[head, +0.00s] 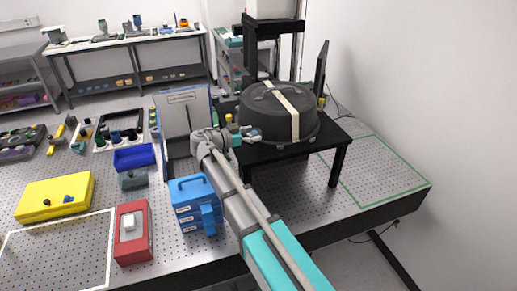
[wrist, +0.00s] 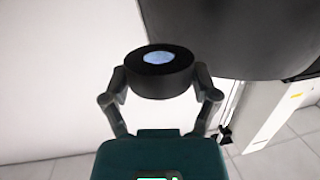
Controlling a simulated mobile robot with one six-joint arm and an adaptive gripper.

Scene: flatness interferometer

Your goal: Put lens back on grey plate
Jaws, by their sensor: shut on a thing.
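My gripper (wrist: 160,82) is shut on the lens (wrist: 158,58), a pale blue disc in a thick black round mount, with one finger on each side of the mount. The lens faces up toward the wrist camera and is held in the air. In the head view my gripper (head: 247,133) is at the left front edge of the black stand, beside the big black drum. The lens is too small to make out there. I cannot pick out a separate grey plate with certainty in either view.
The black drum (head: 265,122) with a tan strap sits on the black stand (head: 275,155); its dark side fills the wrist view's upper right. An upright framed panel (head: 174,135) and a blue drawer box (head: 192,190) stand left of my arm. A green-outlined area (head: 385,175) at right is clear.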

